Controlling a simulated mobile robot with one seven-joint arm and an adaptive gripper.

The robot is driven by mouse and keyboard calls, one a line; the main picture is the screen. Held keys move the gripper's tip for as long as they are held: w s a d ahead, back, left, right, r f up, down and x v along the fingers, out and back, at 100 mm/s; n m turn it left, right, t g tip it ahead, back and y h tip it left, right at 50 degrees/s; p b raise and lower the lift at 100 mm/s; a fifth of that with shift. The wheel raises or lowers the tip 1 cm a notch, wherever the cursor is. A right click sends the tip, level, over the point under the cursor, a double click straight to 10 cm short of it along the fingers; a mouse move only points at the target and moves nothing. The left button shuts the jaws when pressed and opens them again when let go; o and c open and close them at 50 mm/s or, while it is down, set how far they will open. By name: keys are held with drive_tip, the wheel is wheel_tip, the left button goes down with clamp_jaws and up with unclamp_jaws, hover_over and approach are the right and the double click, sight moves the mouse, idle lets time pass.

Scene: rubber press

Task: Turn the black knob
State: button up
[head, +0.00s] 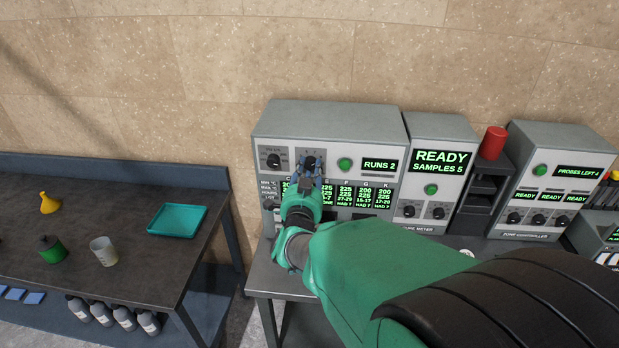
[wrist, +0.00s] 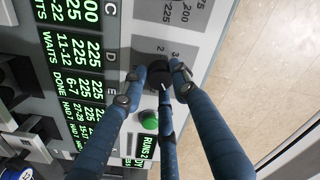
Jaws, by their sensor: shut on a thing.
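The black knob (wrist: 159,82) is on the grey face of the left machine, beside a green button and a scale of small numbers. In the wrist view the blue fingers of my gripper (wrist: 164,78) close around it, hiding part of it. In the head view my green arm reaches up from the lower right, and my gripper (head: 308,172) is at the upper part of the left machine's panel. The knob (head: 310,160) is partly covered there by the fingers. The knob's exact turned position is hard to read.
A similar black knob (head: 273,160) is just left of my gripper. A green button (head: 345,164) and the "RUNS 2" display (head: 381,165) are to its right. More machines stand on the right. A left table holds a teal tray (head: 177,220).

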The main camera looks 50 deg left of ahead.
drive_tip(key=shift+s+f+m+b, duration=0.15)
drive_tip(key=shift+f+m+b, duration=0.2)
drive_tip(key=shift+f, duration=0.2)
drive_tip(key=o, duration=1.1)
drive_tip(key=shift+c, duration=0.2)
drive_tip(key=shift+o, duration=0.4)
drive_tip(key=shift+a+r, duration=0.1)
drive_tip(key=shift+r, duration=0.2)
drive_tip(key=v, duration=1.2)
drive_tip(key=shift+c, duration=0.5)
